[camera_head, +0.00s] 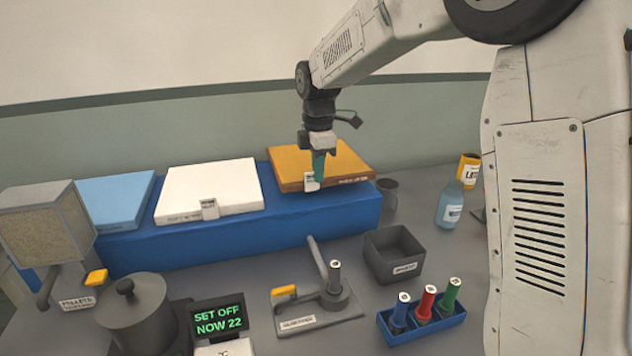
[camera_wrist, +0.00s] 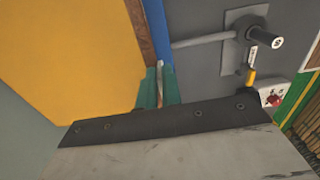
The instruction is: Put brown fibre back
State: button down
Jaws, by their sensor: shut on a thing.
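The brown fibre is an orange-topped slab with brown sides (camera_head: 345,157), at the right end of the blue bench (camera_head: 240,235). It looks flat on the bench in the head view. Its orange top (camera_wrist: 75,60) fills the left of the wrist view. My gripper (camera_head: 318,172) points down at the slab's front edge, with a white tab (camera_head: 312,183) at its fingertips. In the wrist view its teal fingers (camera_wrist: 158,92) are shut on a thin pale piece beside the slab's brown edge. The fingers hide most of that piece.
A white slab (camera_head: 205,188) and a light blue slab (camera_head: 115,200) share the bench. In front stand a lever press (camera_head: 330,300), a dark open bin (camera_head: 393,268), a blue rack (camera_head: 423,327) of bottles and a grey pot (camera_head: 140,315). A blue bottle (camera_head: 449,208) stands right.

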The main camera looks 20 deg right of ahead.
jog(key=shift+w+a, duration=0.25)
jog(key=shift+w, duration=0.05)
jog(key=shift+f, duration=1.85)
jog(key=c, duration=1.6)
grip_release()
jog(key=shift+o, duration=0.2)
